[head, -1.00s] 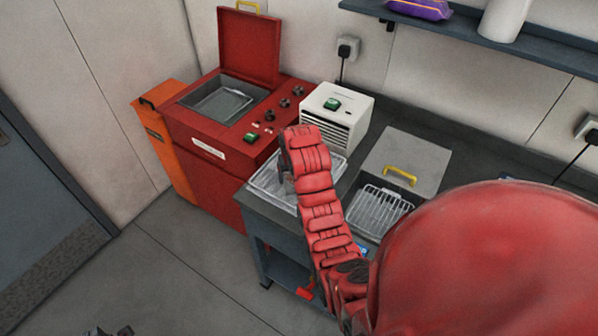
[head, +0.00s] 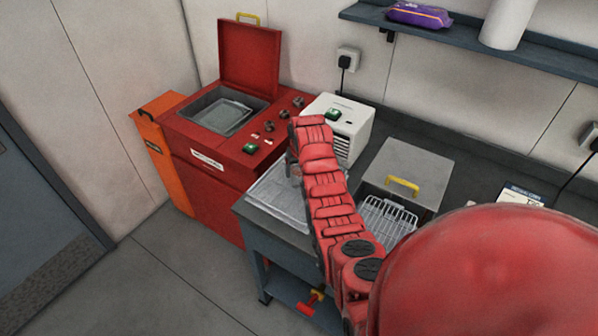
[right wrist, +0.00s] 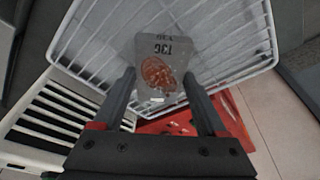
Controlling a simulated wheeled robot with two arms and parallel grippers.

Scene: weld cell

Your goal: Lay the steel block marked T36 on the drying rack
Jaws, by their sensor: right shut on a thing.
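The steel block marked T36 (right wrist: 162,48) is a grey plate with a reddish-brown patch, seen in the right wrist view. My right gripper (right wrist: 158,78) is shut on it, one finger at each side. The drying rack, a white wire tray (right wrist: 222,72), lies behind and below the block in that view. I cannot tell whether the block touches its wires. In the head view the drying rack (head: 268,200) is at the bench's left end, partly behind my right arm. There my right gripper (head: 293,168) is mostly hidden by the arm. My left gripper is not in view.
A red machine (head: 215,150) with a raised lid and open basin stands left of the bench. A white vented box (head: 345,125) stands behind the drying rack. A lidded basin with a wire basket (head: 385,218) is to the right. A shelf (head: 470,38) hangs above.

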